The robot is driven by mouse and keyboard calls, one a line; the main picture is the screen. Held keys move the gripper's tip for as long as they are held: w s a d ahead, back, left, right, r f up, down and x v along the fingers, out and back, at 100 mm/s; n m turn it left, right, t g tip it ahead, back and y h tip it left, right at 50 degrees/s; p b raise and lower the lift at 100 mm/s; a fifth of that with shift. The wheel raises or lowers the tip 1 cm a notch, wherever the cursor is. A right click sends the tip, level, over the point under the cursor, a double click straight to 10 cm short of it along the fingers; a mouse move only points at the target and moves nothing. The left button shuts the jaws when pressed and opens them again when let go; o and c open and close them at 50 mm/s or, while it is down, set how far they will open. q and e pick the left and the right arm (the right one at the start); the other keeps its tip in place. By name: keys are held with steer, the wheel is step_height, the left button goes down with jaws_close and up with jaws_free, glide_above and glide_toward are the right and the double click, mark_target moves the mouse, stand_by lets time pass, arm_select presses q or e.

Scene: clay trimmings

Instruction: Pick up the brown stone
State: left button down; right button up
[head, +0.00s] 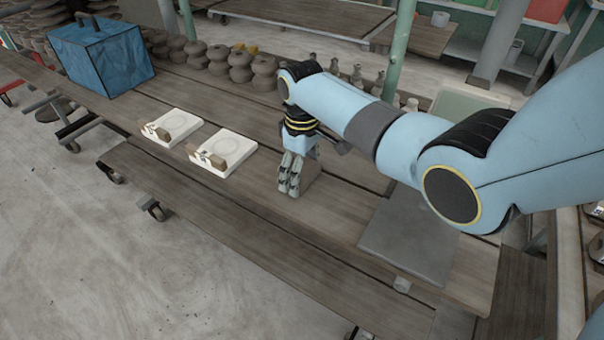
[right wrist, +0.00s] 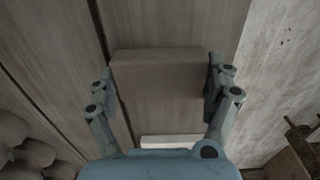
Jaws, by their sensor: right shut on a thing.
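The brown stone (right wrist: 157,74) is a plain block with straight edges in the right wrist view. It lies crosswise between the two fingers of my right gripper (right wrist: 163,82), with a finger against each end. In the head view my right gripper (head: 290,180) points down over the plank table, and the stone (head: 311,172) shows only partly behind the fingers. I cannot tell whether the stone touches the planks. My left gripper is in neither view.
Two white slabs (head: 172,119) (head: 232,144) with small brown pieces lie left of my right gripper. A dark grey board (head: 408,238) lies to the right on the table (head: 330,225). A blue box (head: 103,58) and several clay pots (head: 240,68) stand along the back.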

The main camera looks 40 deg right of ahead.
mark_target(302, 172)
step_height(302, 172, up, 3)
steer(key=shift+s+a+r, duration=0.15)
steer(key=s+a+r, duration=0.4)
steer(key=s+a, duration=0.1)
steer(key=s+a+r+p, duration=0.1)
steer(key=s+a+r, duration=0.1)
steer(key=s, duration=0.1)
steer(key=shift+s+a+r, duration=0.1)
steer(key=shift+a+r, duration=0.2)
steer(key=shift+a, duration=0.1)
